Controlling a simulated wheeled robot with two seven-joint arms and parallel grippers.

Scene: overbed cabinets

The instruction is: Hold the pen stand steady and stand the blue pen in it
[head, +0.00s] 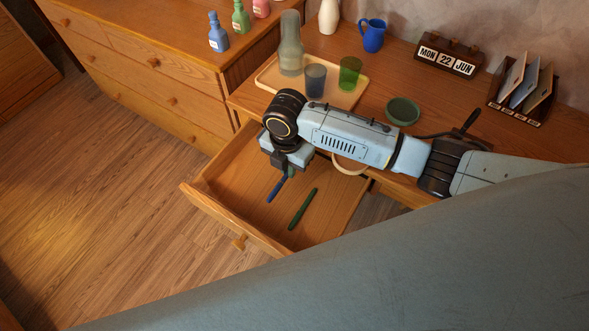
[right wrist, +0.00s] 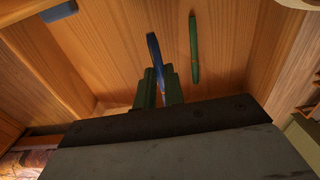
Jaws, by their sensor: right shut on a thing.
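My right gripper (head: 283,172) points down into the open drawer and is shut on the blue pen (head: 277,188). In the right wrist view the blue pen (right wrist: 153,48) sticks out beyond the fingers (right wrist: 160,88), over the drawer floor. I cannot tell whether its tip touches the floor. I cannot surely pick out the pen stand; a blue-grey tumbler (head: 315,81) and a green tumbler (head: 350,73) stand on a tray. My left gripper is not in view.
A green pen (head: 302,209) lies in the drawer (head: 225,213), beside the blue one. The tray (head: 272,81) also bears a tall vase (head: 291,45). A green dish (head: 403,110), blue jug (head: 372,36), calendar (head: 448,58) and letter rack (head: 522,92) stand on the desktop. My right arm crosses the desk's front edge.

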